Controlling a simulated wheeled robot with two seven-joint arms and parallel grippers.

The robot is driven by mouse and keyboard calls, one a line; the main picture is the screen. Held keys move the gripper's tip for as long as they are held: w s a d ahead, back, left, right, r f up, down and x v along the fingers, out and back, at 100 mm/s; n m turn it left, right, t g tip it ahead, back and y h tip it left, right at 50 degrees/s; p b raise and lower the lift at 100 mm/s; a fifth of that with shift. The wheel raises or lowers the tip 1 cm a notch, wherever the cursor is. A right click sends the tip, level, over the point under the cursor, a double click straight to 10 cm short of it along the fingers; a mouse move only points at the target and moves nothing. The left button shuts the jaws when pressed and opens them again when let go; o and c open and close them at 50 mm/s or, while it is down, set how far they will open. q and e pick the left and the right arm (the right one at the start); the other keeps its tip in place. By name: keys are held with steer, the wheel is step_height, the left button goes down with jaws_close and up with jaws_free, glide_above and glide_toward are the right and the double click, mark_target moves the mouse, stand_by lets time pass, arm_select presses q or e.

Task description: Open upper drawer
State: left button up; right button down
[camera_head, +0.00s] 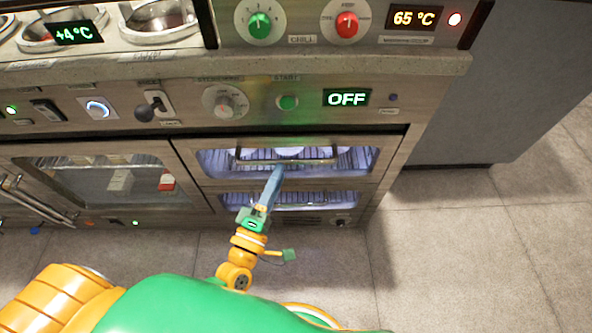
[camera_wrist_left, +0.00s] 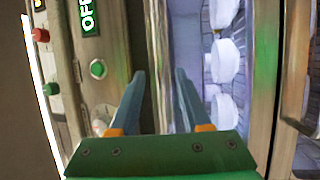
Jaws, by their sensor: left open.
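The upper drawer (camera_head: 381,160) is the upper of two lit glass-fronted compartments below the OFF panel, with white round items inside. I cannot tell whether it is shut or slightly ajar. A bar handle (camera_head: 318,161) runs across its front. My left gripper (camera_head: 279,168) reaches up to the middle of this bar; touching or not is unclear. White round items (camera_wrist_left: 225,62) show beside the right finger. My right gripper is not in view.
The lower compartment (camera_head: 318,198) sits directly below. A glass oven-like door (camera_head: 100,180) with a long handle is to the left. Knobs, a green START button (camera_head: 288,102) and the OFF display (camera_head: 346,98) are above. Tiled floor (camera_head: 470,260) is clear at the right.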

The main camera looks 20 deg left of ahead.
mark_target(285, 160)
arm_select(q)
steer(key=x, duration=0.4)
steer(key=shift+w+r, duration=0.1)
steer(key=shift+w, duration=0.25)
jaws_close()
stand_by(1.0)
